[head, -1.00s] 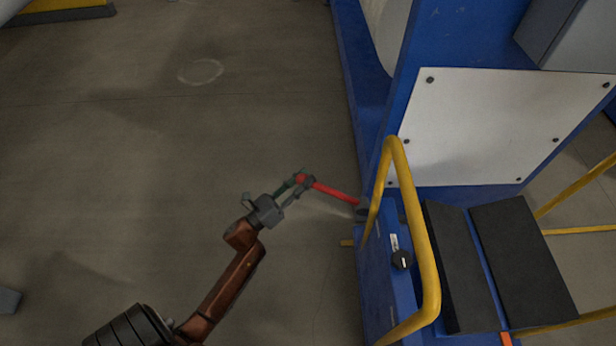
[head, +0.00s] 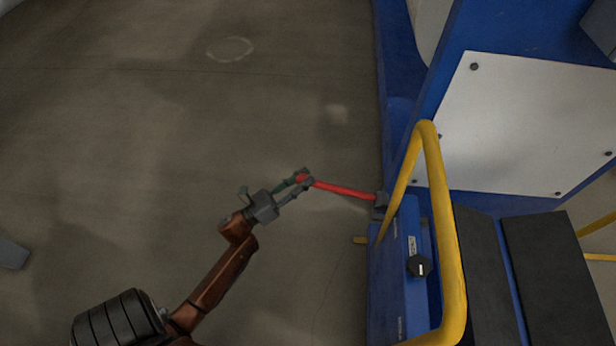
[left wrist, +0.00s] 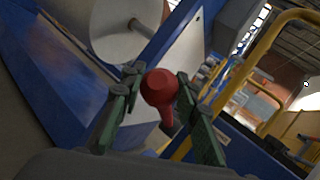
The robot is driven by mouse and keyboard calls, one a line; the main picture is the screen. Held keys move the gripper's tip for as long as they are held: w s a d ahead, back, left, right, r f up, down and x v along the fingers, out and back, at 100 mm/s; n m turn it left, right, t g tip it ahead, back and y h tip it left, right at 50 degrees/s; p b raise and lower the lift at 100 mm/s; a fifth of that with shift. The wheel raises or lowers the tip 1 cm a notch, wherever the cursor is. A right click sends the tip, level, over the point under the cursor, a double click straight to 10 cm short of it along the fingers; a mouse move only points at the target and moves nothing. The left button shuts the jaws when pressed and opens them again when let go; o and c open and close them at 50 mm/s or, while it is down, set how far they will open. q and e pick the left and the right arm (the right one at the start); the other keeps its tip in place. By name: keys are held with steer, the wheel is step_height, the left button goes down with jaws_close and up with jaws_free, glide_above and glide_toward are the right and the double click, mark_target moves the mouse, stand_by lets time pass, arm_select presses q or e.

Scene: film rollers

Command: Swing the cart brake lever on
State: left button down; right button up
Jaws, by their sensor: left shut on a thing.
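The red brake lever (head: 345,190) sticks out to the left from a dark pivot on the blue cart (head: 390,270) in the head view. My left gripper (head: 304,179) is shut on the lever's free end. In the left wrist view the lever's round red knob (left wrist: 160,87) sits between the two green fingers of the left gripper (left wrist: 158,100). My right gripper is not in view.
A yellow rail (head: 452,240) rises beside the lever's pivot. A black knob (head: 419,266) is on the blue panel. A white panel (head: 535,125) and black steps (head: 540,260) stand to the right.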

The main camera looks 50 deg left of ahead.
arm_select(q)
steer(key=shift+s+f, duration=0.1)
steer(key=shift+f, duration=0.4)
steer(key=c, duration=1.7)
jaws_free()
steer(key=shift+a, duration=0.15)
steer(key=shift+c, duration=0.2)
steer(key=shift+o, duration=1.4)
steer(key=shift+r, duration=0.15)
steer(key=v, duration=1.2)
